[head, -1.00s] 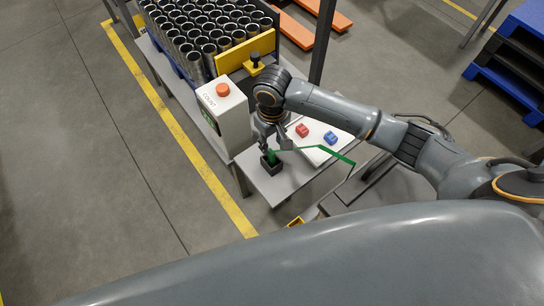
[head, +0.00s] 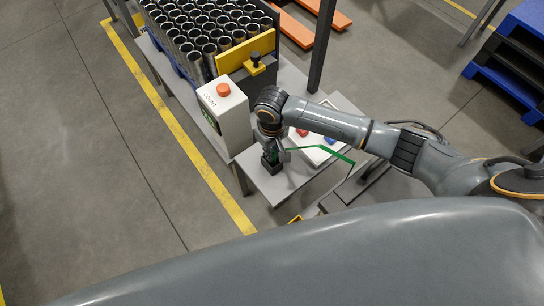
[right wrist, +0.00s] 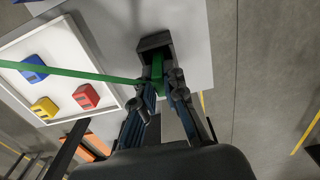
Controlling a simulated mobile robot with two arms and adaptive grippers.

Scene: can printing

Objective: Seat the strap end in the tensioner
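The green strap (head: 322,150) runs from the right, bends, and reaches my right gripper (head: 275,153). In the right wrist view the strap (right wrist: 70,73) passes to the left finger, and its green end (right wrist: 157,66) lies against the opening of the black tensioner block (right wrist: 153,41). The tensioner (head: 270,167) sits near the table corner. My right gripper (right wrist: 162,84) is right over it, with its fingers close on either side of the strap end. Whether they clamp it is unclear. How deep the end sits is hidden. My left gripper is not in view.
A white counter box with an orange button (head: 223,89) stands left of the gripper. A white tray (right wrist: 98,56) holds red, blue and yellow blocks. A crate of metal cans (head: 208,40) and a yellow plate (head: 245,52) are behind. The table's front (head: 300,176) is clear.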

